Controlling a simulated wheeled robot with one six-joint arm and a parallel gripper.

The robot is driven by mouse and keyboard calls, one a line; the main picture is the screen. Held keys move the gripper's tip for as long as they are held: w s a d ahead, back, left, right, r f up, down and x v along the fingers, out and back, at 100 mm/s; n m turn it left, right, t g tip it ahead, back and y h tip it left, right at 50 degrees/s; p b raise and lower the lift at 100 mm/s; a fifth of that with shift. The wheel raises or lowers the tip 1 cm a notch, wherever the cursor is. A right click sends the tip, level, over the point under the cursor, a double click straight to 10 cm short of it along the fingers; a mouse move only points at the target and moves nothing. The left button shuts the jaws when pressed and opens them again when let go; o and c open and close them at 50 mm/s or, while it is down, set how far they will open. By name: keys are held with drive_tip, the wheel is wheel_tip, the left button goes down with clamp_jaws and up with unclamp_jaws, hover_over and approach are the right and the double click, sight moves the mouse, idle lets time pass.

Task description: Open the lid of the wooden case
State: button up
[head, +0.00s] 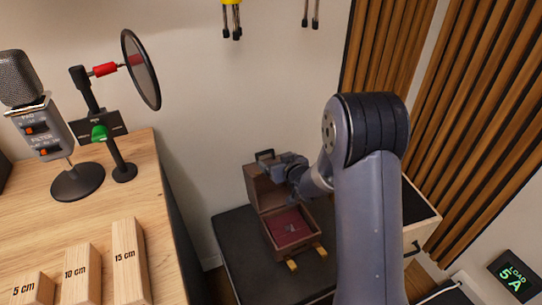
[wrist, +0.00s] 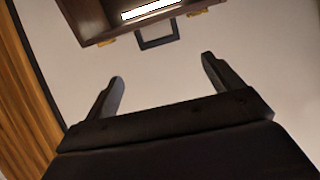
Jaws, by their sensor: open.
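The wooden case (head: 281,252) sits on a dark top in the head view. Its lid (head: 262,190) stands raised at the back, and the red-lined interior (head: 284,221) shows, with a small item inside that I cannot make out. A dark handle (head: 265,155) is on the lid's upper edge. My gripper (head: 291,170) is beside the lid, partly hiding it. In the wrist view my gripper (wrist: 163,67) has its fingers apart with nothing between them. A dark handle (wrist: 158,43) and brown wood (wrist: 95,18) of the case lie just beyond the fingertips.
A wooden desk (head: 60,215) at left holds a microphone (head: 20,80), a round pop filter (head: 141,70) and several labelled wood blocks (head: 127,262). Cable plugs (head: 231,20) hang on the wall.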

sight(265, 152)
drive_tip(key=x, duration=0.9)
drive_tip(key=shift+w+a+f, duration=0.1)
drive_tip(key=shift+w+f, duration=0.05)
drive_tip(key=shift+f, duration=0.05)
drive_tip(key=c, duration=1.3)
drive_tip(key=shift+b, duration=0.35)
drive_tip(key=shift+c, duration=0.5)
